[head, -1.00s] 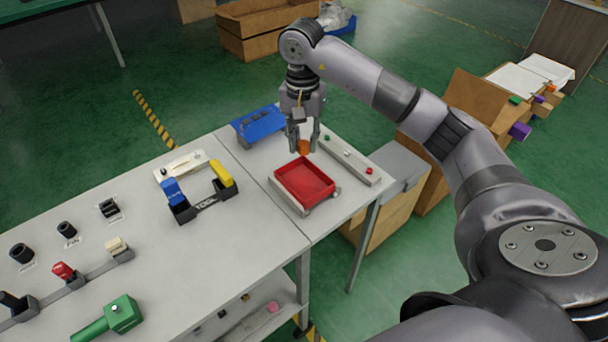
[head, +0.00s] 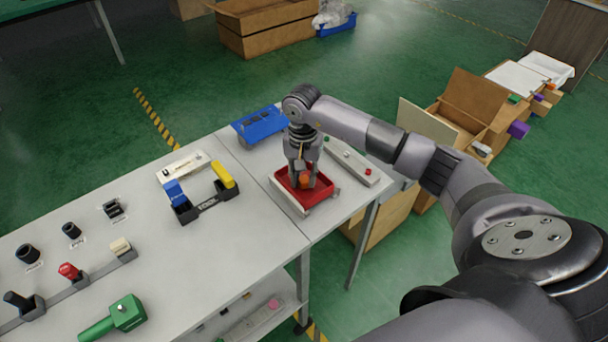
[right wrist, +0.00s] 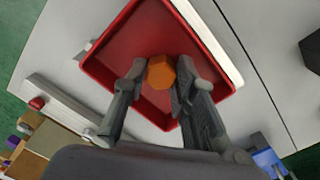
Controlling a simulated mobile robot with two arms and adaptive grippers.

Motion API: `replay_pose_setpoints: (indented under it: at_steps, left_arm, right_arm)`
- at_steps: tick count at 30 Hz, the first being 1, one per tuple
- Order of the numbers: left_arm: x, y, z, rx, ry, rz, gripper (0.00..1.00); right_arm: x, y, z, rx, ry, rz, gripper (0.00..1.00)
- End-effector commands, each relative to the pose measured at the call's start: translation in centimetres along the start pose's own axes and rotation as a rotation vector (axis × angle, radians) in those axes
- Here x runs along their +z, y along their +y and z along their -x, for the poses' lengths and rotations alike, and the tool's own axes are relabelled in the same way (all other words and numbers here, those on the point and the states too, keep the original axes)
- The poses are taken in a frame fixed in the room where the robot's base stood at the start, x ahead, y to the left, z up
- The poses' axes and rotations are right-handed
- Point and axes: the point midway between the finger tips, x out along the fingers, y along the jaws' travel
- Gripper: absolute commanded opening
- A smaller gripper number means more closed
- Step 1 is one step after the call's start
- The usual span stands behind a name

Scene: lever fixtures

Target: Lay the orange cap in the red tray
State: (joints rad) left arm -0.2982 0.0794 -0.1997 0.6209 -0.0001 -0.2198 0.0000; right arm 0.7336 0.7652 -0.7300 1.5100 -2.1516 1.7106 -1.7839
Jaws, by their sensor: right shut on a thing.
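The orange cap (head: 304,179) is between the fingers of my right gripper (head: 303,180). In the right wrist view the cap (right wrist: 161,72) looks six-sided, and my right gripper (right wrist: 158,80) is shut on it. The red tray (head: 322,193) is on the right table; in the right wrist view its red floor (right wrist: 125,50) lies behind the cap. The cap is over or inside the tray; I cannot tell whether it touches the floor. My left gripper is not in view.
A strip with small buttons (head: 352,162) lies right of the tray, and a blue fixture (head: 259,125) stands behind. A black fixture with blue and yellow levers (head: 203,204) is to the left. The table's right edge is close to the tray.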

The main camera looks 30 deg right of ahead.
Motion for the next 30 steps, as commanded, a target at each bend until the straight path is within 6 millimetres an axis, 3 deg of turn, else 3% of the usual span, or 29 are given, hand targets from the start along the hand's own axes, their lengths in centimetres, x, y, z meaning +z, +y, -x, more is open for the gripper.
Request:
replay_pose_setpoints:
  at_steps: [5,6,14,24,30]
  left_arm:
    - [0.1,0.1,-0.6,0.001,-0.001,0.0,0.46]
    - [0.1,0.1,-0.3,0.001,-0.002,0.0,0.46]
    - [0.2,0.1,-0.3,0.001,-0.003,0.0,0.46]
    - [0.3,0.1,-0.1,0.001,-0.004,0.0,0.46]
    - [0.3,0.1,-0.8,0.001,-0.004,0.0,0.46]
  right_arm:
    - [0.0,0.0,-0.5,0.001,0.001,0.001,0.0]
    - [0.0,0.0,-0.3,0.001,0.0,0.0,0.28]
    - [0.0,0.0,-0.3,0.001,0.0,0.0,0.45]
    - [0.0,0.0,0.0,0.0,0.0,0.0,0.46]
    - [-0.2,-0.1,2.3,-0.004,0.006,0.001,0.46]
